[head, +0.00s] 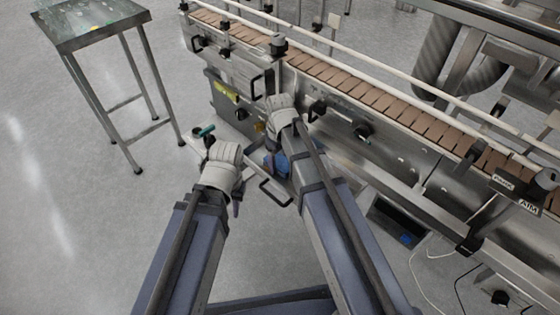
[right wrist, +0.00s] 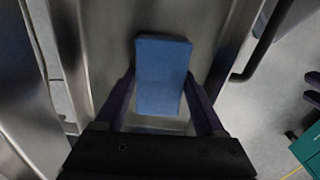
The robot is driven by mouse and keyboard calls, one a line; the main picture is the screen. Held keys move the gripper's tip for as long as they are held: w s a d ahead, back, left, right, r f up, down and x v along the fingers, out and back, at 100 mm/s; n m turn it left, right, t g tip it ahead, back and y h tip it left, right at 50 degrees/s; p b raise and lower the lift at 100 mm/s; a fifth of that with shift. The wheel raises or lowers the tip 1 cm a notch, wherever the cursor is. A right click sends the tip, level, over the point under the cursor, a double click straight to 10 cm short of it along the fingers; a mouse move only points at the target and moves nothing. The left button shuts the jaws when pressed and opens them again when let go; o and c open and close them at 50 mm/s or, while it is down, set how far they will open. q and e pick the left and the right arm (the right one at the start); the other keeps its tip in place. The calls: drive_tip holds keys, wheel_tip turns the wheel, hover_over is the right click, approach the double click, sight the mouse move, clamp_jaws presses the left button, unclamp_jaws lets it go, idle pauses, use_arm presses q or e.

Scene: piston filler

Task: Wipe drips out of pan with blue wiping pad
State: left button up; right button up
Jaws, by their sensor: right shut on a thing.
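The blue wiping pad (right wrist: 162,78) is between the fingers of my right gripper (right wrist: 164,100), which is shut on it. In the right wrist view the pad is over the bare metal of the pan (right wrist: 110,40); I cannot tell whether it touches. In the head view the pad (head: 283,166) shows in part beside my right arm, low by the machine. The pan (head: 262,181) is partly hidden behind my arms. My left gripper (head: 237,207) hangs below its wrist, mostly hidden, so its jaws cannot be read. No drips can be made out.
The conveyor machine (head: 345,140) with its brown belt (head: 365,92) fills the right side. A black handle (right wrist: 262,48) stands beside the pan. A green object (head: 204,131) is near my left wrist. A metal table (head: 90,25) stands far left. The floor at left is clear.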

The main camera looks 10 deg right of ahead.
sight(288, 167)
drive_tip(key=shift+s+d, duration=0.55)
drive_tip(key=shift+s, duration=0.2)
drive_tip(key=shift+s+d, duration=0.55)
drive_tip(key=shift+s, duration=0.15)
drive_tip(key=shift+s+d, duration=0.5)
drive_tip(key=shift+s, duration=0.2)
drive_tip(key=shift+s+d, duration=0.45)
drive_tip(key=shift+s, duration=0.2)
drive_tip(key=shift+s, duration=0.1)
drive_tip(key=shift+s+d, duration=1)
drive_tip(key=shift+s, duration=0.25)
